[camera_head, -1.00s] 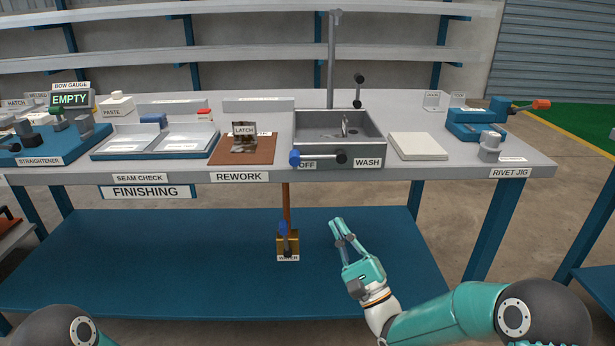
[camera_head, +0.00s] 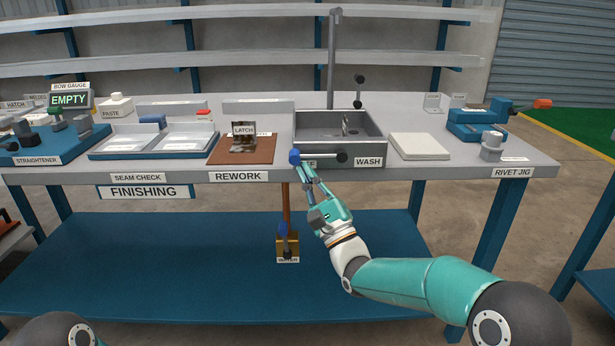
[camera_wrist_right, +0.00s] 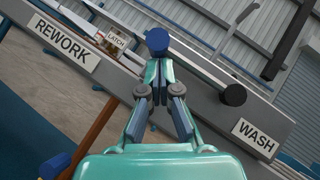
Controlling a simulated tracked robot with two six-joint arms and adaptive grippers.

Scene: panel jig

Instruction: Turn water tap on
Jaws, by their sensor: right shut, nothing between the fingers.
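A grey sink (camera_head: 375,148) has a front bar with a blue knob (camera_head: 295,156) at its left end and a black knob (camera_head: 341,157) at its right, beside the WASH label. Its other label is mostly covered. A tall grey spout post (camera_head: 334,60) rises behind the sink. My right gripper (camera_head: 304,172) is shut and empty, its fingertips just below the blue knob. In the right wrist view the blue knob (camera_wrist_right: 157,41) is straight beyond the fingertips (camera_wrist_right: 158,68); I cannot tell if they touch. My left gripper is out of view.
Under the bench a brass valve block (camera_head: 288,247) with a blue handle (camera_head: 283,229) sits on a copper pipe (camera_head: 286,200). A brown rework mat (camera_head: 240,154) lies left of the sink, a white pad (camera_head: 420,147) right.

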